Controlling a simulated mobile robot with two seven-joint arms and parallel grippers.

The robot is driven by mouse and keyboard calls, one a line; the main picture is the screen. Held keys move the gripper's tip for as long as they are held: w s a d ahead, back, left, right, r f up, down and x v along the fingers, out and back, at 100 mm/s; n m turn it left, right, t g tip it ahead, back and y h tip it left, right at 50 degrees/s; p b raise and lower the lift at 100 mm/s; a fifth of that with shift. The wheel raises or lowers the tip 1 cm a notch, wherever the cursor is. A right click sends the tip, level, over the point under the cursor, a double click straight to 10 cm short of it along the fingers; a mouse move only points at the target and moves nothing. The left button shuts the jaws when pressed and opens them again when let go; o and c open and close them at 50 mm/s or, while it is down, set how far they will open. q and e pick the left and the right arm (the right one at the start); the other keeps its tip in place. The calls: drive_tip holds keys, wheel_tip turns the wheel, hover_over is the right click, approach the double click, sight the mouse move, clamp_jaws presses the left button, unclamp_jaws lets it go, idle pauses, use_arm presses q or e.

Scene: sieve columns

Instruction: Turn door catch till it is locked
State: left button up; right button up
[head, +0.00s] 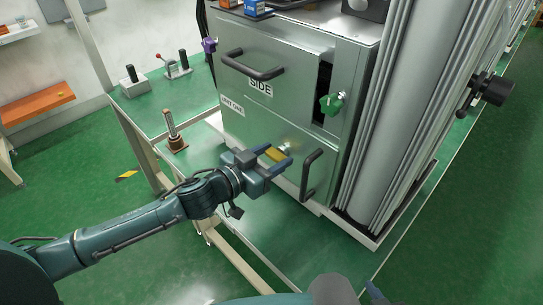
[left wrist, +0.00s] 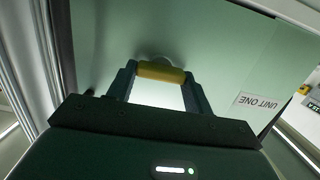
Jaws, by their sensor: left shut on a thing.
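The yellow door catch (head: 275,155) is on the lower front panel of the metal cabinet (head: 262,135), left of a black vertical handle (head: 311,175). My left gripper (head: 277,160) is at the panel with its fingers on either side of the catch, shut on it. In the left wrist view the yellow catch (left wrist: 160,72) spans between the two fingertips (left wrist: 160,84), with a pale round mount behind it. Whether the catch is locked cannot be told. My right gripper is not clearly in view.
A green knob (head: 331,103) sits beside a dark slot above right. A black drawer handle (head: 253,65) is at the upper left. A grey column (head: 400,110) stands right of the cabinet. A peg on a brown base (head: 174,133) stands left. The cabinet label (left wrist: 258,104) reads UNIT ONE.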

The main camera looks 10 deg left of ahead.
use_arm(q)
drive_tip(key=shift+c, duration=0.5)
drive_tip(key=m, duration=0.2)
drive_tip(key=shift+s+d+f+m+t+y, duration=0.1)
drive_tip(key=shift+d+m+t+y, duration=0.05)
drive_tip(key=shift+m+t+y, duration=0.2)
drive_tip(key=m, duration=0.2)
drive_tip(key=m+t, duration=0.1)
drive_tip(key=m, duration=0.2)
drive_tip(key=shift+s+d+f+m+y, duration=0.1)
drive_tip(key=shift+d+m+y, duration=0.05)
drive_tip(key=shift+m+y, duration=0.15)
drive_tip(key=m, duration=0.4)
drive_tip(key=shift+f+t, duration=0.15)
drive_tip(key=shift+t, duration=0.2)
drive_tip(key=m, duration=0.4)
drive_tip(key=shift+f+m+t, duration=0.15)
drive_tip(key=shift+m+t, duration=0.15)
drive_tip(key=shift+m, duration=0.05)
drive_tip(key=o, duration=1.2)
drive_tip(key=shift+s, duration=0.1)
use_arm(e)
drive_tip(key=shift+s, duration=0.15)
